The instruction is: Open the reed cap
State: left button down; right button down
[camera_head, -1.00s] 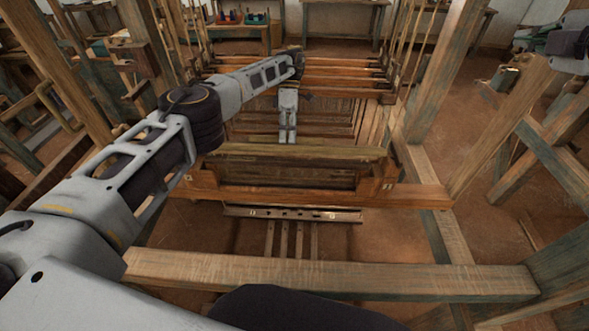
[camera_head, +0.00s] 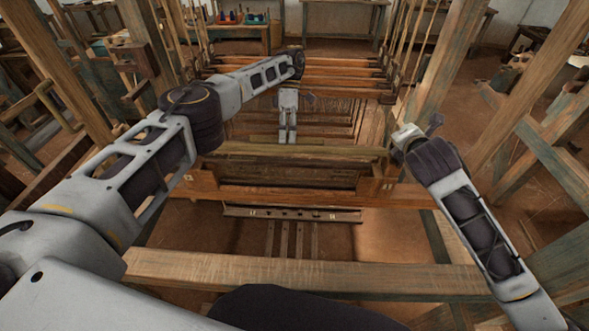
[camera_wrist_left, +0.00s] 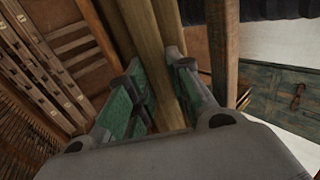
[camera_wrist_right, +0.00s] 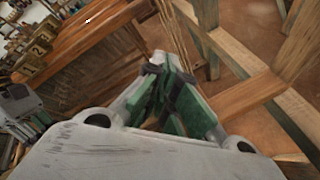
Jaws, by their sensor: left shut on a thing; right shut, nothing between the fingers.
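The reed cap (camera_head: 340,150) is a long greenish-brown wooden bar lying across the loom's batten (camera_head: 300,195). My left gripper (camera_head: 288,138) reaches down onto the middle of it from behind. In the left wrist view the green-padded fingers (camera_wrist_left: 163,85) are closed around a wooden bar (camera_wrist_left: 150,30), the cap. The dark face below the cap shows in the head view. My right gripper (camera_head: 408,137) is to the right of the cap's right end, near a loom post, apart from the cap. In the right wrist view its fingers (camera_wrist_right: 168,80) are together and empty.
A thick wooden front beam (camera_head: 300,272) crosses the foreground. Loom posts (camera_head: 445,75) stand close on the right. Heddle shafts (camera_head: 340,68) lie behind the cap. The floor (camera_head: 390,230) right of the batten is clear.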

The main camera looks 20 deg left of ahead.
aim_at(373, 149)
jog(key=s+a+f, duration=0.1)
jog(key=a+f, duration=0.1)
jog(key=s+a+f+n, duration=0.1)
jog(key=f, duration=0.1)
jog(key=a+f+n, duration=0.1)
jog(key=a+f, duration=0.1)
jog(key=shift+s+a, duration=0.3)
jog(key=shift+s, duration=0.1)
jog(key=s+a+f+n+y, duration=0.1)
jog(key=s+a+f+n, duration=0.2)
jog(key=s+a, duration=0.5)
jog(key=s+a+f+n+y, duration=0.1)
jog(key=s+a+f+n, duration=0.3)
jog(key=s+a, duration=0.4)
jog(key=a+n, duration=0.1)
jog(key=a, duration=0.3)
jog(key=shift+t, duration=0.3)
jog(key=w, duration=0.3)
jog(key=w+a, duration=0.1)
jog(key=w, duration=0.3)
jog(key=w+a, duration=0.1)
jog(key=w, duration=0.3)
jog(key=shift+w+a+f, duration=0.15)
jog(key=shift+a+f, duration=0.05)
jog(key=shift+r, duration=0.1)
